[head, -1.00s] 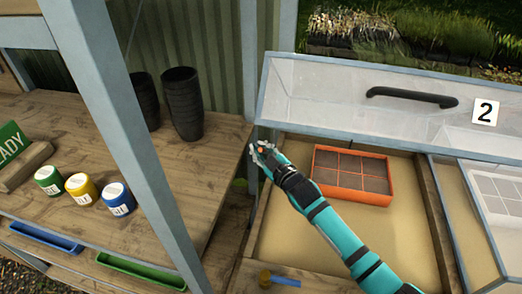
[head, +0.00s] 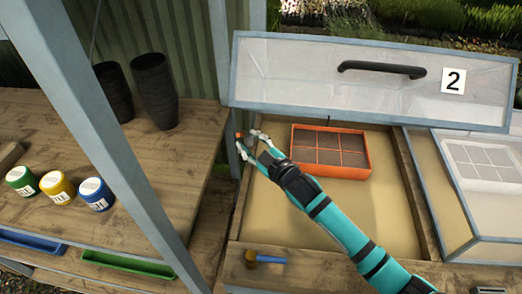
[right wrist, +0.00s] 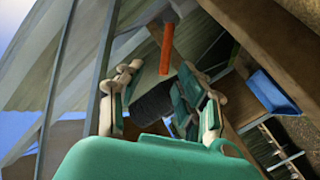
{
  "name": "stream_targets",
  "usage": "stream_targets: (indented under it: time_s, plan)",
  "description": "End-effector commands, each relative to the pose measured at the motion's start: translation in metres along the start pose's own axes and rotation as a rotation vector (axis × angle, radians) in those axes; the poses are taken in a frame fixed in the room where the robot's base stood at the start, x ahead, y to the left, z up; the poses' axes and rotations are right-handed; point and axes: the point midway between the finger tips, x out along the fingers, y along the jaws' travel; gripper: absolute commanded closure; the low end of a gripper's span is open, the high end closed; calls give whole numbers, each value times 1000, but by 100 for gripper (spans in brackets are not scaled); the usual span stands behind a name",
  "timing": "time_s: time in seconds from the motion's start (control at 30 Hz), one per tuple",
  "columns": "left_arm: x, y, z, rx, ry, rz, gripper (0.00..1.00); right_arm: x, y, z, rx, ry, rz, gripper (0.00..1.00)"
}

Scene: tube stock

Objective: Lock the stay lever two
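The lid marked 2 (head: 300,85) stands raised over the wooden cold frame, with a black handle (head: 382,69) on it. A small orange piece (head: 238,134) shows at the frame's left side by the lid's lower corner. In the right wrist view it is an orange bar (right wrist: 167,48), likely the stay lever. My right gripper (head: 247,143) is beside it. Its fingers (right wrist: 162,88) are spread, and the bar shows beyond and between the tips; I cannot tell whether they touch it. My left gripper is not in view.
An orange seed tray (head: 330,172) lies inside the frame. A blue-handled piece (head: 268,259) sits on the front wooden edge. A grey post (head: 110,130), a bench with paint pots (head: 59,187) and black pots (head: 155,90) stand left. A closed glazed lid (head: 485,190) is at right.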

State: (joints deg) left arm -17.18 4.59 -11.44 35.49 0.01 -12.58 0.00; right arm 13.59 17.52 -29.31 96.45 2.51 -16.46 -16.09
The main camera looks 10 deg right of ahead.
Motion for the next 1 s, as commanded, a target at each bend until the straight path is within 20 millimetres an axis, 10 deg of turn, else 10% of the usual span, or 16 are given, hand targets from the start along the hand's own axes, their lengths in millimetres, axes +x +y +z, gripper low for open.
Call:
stream_targets:
  time_s: [0.3, 1.0]
  plan:
    - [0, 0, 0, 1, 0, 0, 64, -50, 1, 1, -2, -1, 1, 64]
    - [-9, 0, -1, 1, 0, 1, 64, -56, 6, -7, -1, 1, 2, 64]
